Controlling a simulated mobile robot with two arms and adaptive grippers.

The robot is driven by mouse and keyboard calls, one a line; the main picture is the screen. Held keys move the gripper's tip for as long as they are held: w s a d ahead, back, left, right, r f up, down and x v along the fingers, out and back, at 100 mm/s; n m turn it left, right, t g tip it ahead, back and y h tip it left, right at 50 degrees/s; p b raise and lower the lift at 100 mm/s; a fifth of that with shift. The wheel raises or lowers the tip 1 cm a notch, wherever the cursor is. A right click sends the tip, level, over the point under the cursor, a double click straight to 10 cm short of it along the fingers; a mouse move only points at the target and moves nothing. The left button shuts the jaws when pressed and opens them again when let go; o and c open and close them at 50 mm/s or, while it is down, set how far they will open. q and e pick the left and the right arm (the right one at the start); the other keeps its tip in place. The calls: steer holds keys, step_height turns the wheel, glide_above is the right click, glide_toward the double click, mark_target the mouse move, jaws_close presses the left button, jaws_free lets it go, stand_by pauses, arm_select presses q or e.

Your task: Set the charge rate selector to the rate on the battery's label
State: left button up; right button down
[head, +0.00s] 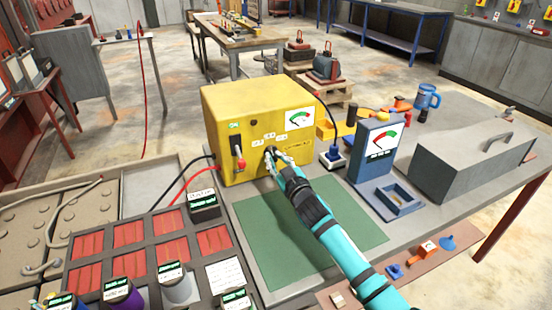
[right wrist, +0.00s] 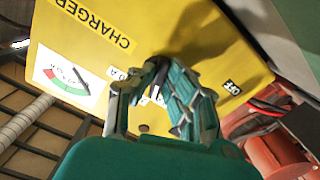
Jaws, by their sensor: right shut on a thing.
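The yellow charger (head: 255,115) stands on the bench with a dial gauge (head: 299,118) and small white rate plates around a dark selector knob (head: 269,150). My right gripper (head: 273,156) is shut on the knob at the charger's front face. The knob's pointer is hidden. My left gripper is out of view.
A red-handled switch (head: 239,161) sits left of the knob. Red and black cables run left from the charger. A blue meter (head: 374,150) and grey toolbox (head: 470,160) stand to the right. The green mat (head: 290,240) below my arm is clear.

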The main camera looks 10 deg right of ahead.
steer(key=n, duration=0.4)
steer(key=shift+r+n+p, duration=0.1)
steer(key=shift+n+p, duration=0.2)
steer(key=shift+n, duration=0.1)
steer(key=shift+d, duration=0.1)
stand_by(0.4)
steer(key=c, duration=1.4)
jaws_free()
steer(key=shift+o, duration=0.2)
steer(key=shift+s, duration=0.15)
steer(key=s, duration=0.3)
steer(key=s+d, duration=0.1)
steer(key=s, duration=0.3)
steer(key=s+d, duration=0.1)
steer(key=s, duration=0.3)
steer(key=shift+s+d, duration=0.1)
steer(key=shift+s, duration=0.15)
